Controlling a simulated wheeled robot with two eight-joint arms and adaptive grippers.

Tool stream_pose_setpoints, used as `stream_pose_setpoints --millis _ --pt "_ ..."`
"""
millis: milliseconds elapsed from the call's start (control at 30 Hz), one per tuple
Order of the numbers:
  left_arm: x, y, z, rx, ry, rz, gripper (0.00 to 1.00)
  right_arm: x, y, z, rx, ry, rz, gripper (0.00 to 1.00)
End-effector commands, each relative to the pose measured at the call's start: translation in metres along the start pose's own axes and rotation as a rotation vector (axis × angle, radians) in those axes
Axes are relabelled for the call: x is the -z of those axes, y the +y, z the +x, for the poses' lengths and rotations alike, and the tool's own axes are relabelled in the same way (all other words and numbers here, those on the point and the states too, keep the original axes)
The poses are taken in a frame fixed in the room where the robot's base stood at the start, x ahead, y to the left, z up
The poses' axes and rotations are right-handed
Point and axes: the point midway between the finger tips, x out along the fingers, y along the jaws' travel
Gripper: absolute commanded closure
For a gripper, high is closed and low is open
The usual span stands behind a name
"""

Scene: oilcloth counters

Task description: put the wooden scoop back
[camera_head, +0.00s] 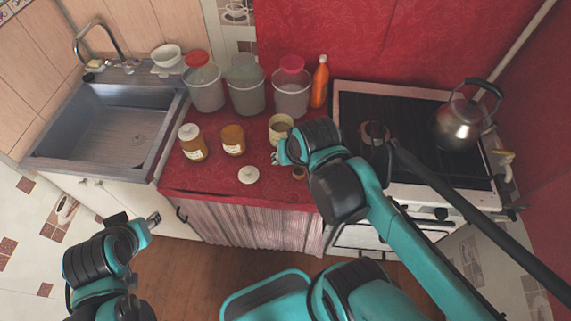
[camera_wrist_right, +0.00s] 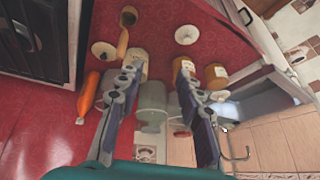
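The wooden scoop (camera_wrist_right: 123,40) lies on the red oilcloth in the right wrist view, beside an open beige jar (camera_wrist_right: 136,62). In the head view a small brown end, probably the scoop's (camera_head: 299,174), shows beside my right arm; the rest is hidden. The beige jar (camera_head: 280,126) stands behind my right gripper (camera_head: 277,158). In the right wrist view my right gripper (camera_wrist_right: 158,75) has its fingers spread, with nothing held, above the counter. My left gripper (camera_head: 152,219) is in front of the counter, low on the left; its finger gap is unclear.
Two honey jars (camera_head: 232,139) and a white lid (camera_head: 248,175) are left of my right gripper. Several lidded canisters (camera_head: 245,88) and an orange bottle (camera_head: 320,83) stand behind. A stove (camera_head: 410,118) with a kettle (camera_head: 460,122) is right, a sink (camera_head: 110,130) left.

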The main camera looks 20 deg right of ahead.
Motion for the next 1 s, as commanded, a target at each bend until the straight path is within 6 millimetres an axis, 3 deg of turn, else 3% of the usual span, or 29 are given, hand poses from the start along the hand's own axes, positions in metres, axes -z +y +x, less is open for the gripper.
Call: stream_pose_setpoints --millis 100,267,567,767,1000 --pt "0.000 0.000 0.000 0.000 0.000 0.000 0.60 -0.016 -0.007 -0.005 0.025 0.070 -0.137 0.64" --pt "0.000 0.000 0.000 0.000 0.000 0.000 0.60 -0.023 -0.011 -0.007 0.036 0.117 -0.222 0.64" --pt "0.000 0.000 0.001 0.000 0.000 0.000 0.60 -0.024 -0.011 -0.006 0.037 0.121 -0.230 0.64" --pt "-0.013 0.000 0.018 0.000 0.000 0.000 0.60 -0.034 -0.009 0.013 0.037 0.120 -0.229 0.64" --pt "-0.010 0.000 0.015 0.000 0.000 0.000 0.60 -0.032 -0.009 0.009 0.037 0.120 -0.228 0.64"
